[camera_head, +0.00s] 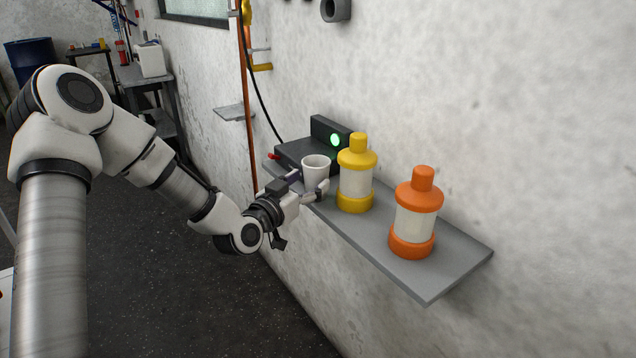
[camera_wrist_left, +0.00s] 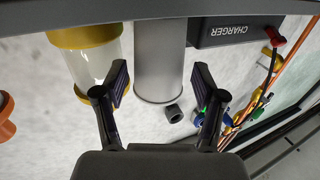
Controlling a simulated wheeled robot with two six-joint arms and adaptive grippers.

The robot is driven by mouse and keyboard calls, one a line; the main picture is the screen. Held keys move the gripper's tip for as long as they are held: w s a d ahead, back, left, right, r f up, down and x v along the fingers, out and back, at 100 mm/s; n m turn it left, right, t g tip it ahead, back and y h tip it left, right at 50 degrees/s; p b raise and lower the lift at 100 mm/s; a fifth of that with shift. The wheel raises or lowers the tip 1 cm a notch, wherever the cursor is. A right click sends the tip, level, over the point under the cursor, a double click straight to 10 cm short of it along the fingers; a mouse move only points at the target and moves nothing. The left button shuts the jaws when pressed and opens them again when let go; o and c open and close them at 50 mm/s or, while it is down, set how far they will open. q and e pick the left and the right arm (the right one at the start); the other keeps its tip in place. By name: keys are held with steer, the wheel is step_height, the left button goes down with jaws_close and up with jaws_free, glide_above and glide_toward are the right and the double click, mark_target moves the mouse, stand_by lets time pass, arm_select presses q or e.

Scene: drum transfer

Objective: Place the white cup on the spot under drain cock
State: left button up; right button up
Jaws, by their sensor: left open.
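The white cup (camera_head: 316,163) stands upright on the grey wall shelf (camera_head: 440,270), between a black box and a yellow-capped container. My left gripper (camera_head: 308,183) is open at the shelf's front edge, with its fingers toward the cup. In the left wrist view, the cup (camera_wrist_left: 158,65) shows between the two spread fingers of the gripper (camera_wrist_left: 160,85), with gaps on both sides. A yellow tap-like fitting (camera_head: 262,67) sits on the orange pipe farther along the wall. A small grey ledge (camera_head: 233,113) is below it. My right gripper is not in view.
The yellow-capped container (camera_head: 356,180) stands close right of the cup, and an orange-capped one (camera_head: 414,222) farther right. The black charger box (camera_head: 305,152) with a green light is behind left. A black cable (camera_head: 262,110) hangs near the orange pipe (camera_head: 248,120).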

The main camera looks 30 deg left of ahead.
mark_target(309, 181)
arm_select(q)
steer(key=w, duration=0.3)
steer(key=shift+d+r, duration=0.1)
steer(key=shift+w, duration=0.35)
steer(key=shift+s, duration=0.1)
steer(key=c, duration=0.7)
